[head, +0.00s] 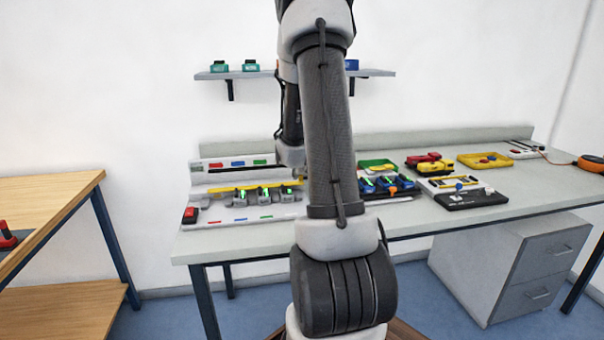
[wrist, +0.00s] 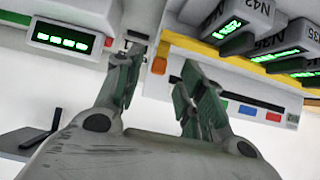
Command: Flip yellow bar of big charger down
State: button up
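The big charger (head: 213,222) is a long white unit with red, blue and green marks at the left of the grey bench. Its yellow bar (head: 230,187) runs lengthwise behind a row of grey batteries (head: 240,198) with green lights. In the wrist view the yellow bar (wrist: 227,57) runs past the battery ends toward my fingertips. My gripper (wrist: 158,58) is open, its two fingers apart, with a yellow end piece (wrist: 159,65) showing in the gap. I cannot tell whether a finger touches it. In the head view my arm hides the gripper and the charger's right end.
A smaller charger with blue batteries (head: 390,184) stands right of my arm. Further right are a yellow tray (head: 485,160), a red and yellow item (head: 428,163) and a black device (head: 470,199). A wall shelf (head: 375,73) hangs above. A wooden bench (head: 50,195) stands at left.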

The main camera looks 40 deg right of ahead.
jog(key=v, duration=0.8)
jog(key=shift+s+r, duration=0.2)
jog(key=shift+s, duration=0.05)
jog(key=s+a+f+g+y, duration=0.45)
jog(key=s+a+f, duration=0.2)
jog(key=s, duration=0.25)
jog(key=s+a+r+n, duration=0.3)
jog(key=s+a+r, duration=0.1)
jog(key=a+r, duration=0.4)
jog(key=s+a+r+n+y, duration=0.1)
jog(key=s+a+r+n, duration=0.2)
jog(key=s+a+r, duration=0.2)
jog(key=a+r, duration=0.3)
jog(key=a, duration=0.2)
jog(key=shift+s+r, duration=0.2)
